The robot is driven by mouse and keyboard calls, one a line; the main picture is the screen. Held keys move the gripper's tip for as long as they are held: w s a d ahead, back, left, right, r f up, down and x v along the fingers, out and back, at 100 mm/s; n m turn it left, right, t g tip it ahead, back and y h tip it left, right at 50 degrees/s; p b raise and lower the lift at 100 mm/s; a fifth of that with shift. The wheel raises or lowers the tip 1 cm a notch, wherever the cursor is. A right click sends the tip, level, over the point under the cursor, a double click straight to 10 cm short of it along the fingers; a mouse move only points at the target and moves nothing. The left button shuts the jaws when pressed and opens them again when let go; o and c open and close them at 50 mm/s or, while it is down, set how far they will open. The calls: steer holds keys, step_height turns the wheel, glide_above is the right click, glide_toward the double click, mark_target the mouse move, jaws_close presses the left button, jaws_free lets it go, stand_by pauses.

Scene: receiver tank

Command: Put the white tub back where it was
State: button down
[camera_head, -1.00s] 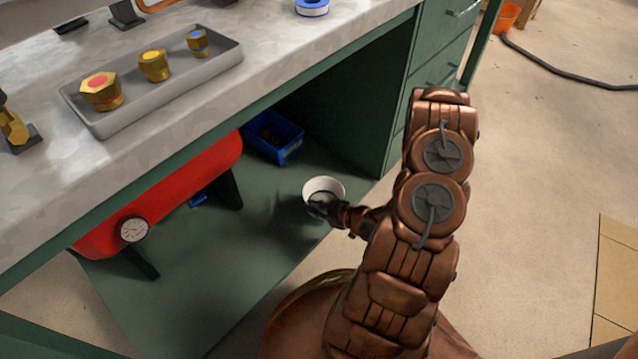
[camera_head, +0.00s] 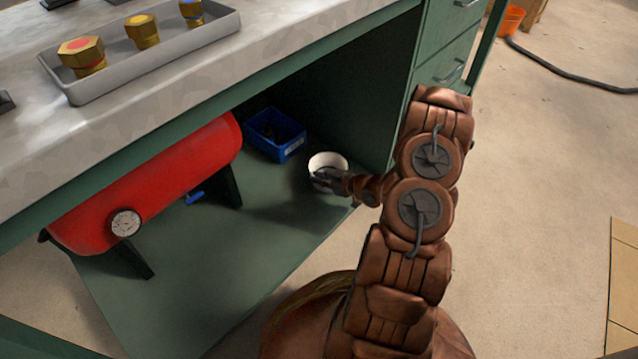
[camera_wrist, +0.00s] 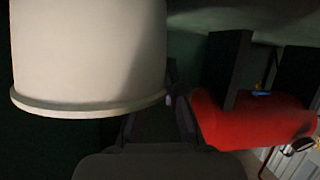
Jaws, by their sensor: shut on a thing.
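The white tub (camera_head: 328,159) is in the lower bay under the bench, right of the blue bin, its open top facing up in the head view. My gripper (camera_head: 322,180) is shut on the near side of the tub. In the wrist view the tub (camera_wrist: 85,50) fills the upper left, and the dark fingers (camera_wrist: 160,115) are close against it. I cannot tell whether the tub's bottom touches the green shelf (camera_head: 230,265); a shadow lies on the shelf to its left.
A blue bin (camera_head: 290,150) stands at the back, left of the tub. The red tank (camera_head: 150,185) with a gauge (camera_head: 125,223) lies further left. The green drawer cabinet (camera_head: 440,60) closes off the right side. The shelf's front middle is clear.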

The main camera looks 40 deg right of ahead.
steer(key=shift+f, duration=0.65)
steer(key=shift+r, duration=0.1)
steer(key=c, duration=1.2)
jaws_free()
steer(key=shift+c, duration=0.2)
steer(key=shift+s+d+r, duration=0.2)
steer(key=shift+s+r, duration=0.1)
steer(key=shift+s, duration=0.2)
steer(key=p+v, duration=0.4)
steer(key=v, duration=0.6)
steer(key=shift+s, duration=0.35)
